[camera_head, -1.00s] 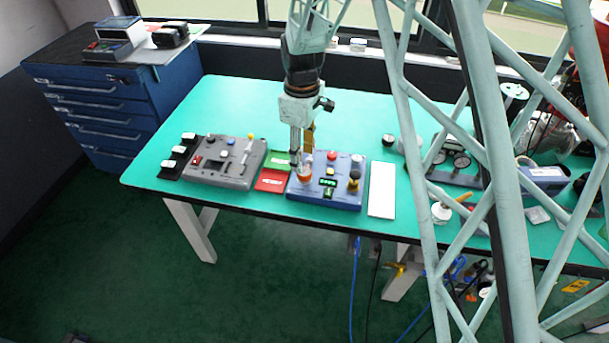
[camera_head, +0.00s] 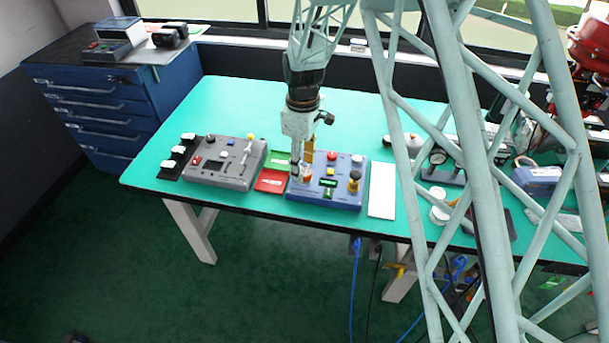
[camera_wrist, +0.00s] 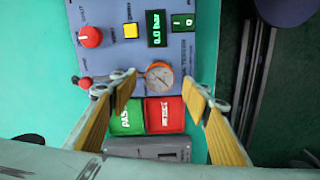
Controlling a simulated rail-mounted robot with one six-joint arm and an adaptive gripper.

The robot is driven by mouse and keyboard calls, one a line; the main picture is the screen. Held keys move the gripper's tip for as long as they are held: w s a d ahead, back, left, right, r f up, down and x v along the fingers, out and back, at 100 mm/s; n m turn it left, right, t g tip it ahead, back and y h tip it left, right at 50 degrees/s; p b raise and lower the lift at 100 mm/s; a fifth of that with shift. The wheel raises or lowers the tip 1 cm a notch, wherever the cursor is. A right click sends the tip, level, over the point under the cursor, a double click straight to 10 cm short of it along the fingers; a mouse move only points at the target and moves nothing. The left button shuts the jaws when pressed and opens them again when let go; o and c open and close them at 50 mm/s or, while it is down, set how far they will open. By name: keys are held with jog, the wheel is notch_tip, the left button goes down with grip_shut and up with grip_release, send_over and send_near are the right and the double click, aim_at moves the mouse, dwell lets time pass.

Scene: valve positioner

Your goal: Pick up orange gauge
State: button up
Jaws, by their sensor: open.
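The orange gauge (camera_wrist: 160,76) shows in the wrist view as a round white dial with an orange rim, at the edge of the blue panel box (camera_wrist: 132,52). My gripper (camera_wrist: 160,95) is open, with its yellow-padded fingers apart on either side of the gauge in that view. No contact with the gauge is visible. In the head view my gripper (camera_head: 302,172) points down over the left part of the blue box (camera_head: 335,200). The gauge (camera_head: 306,177) is partly hidden there by the fingers.
A green pad and a red pad (camera_head: 271,180) lie left of the blue box. A grey control box (camera_head: 222,172) stands farther left. A white plate (camera_head: 382,190) lies to the right. The box carries a red knob (camera_wrist: 90,37) and a yellow button (camera_wrist: 131,31).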

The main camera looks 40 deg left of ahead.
aim_at(304, 171)
jog(key=shift+f, duration=1.65)
jog(key=c, duration=1)
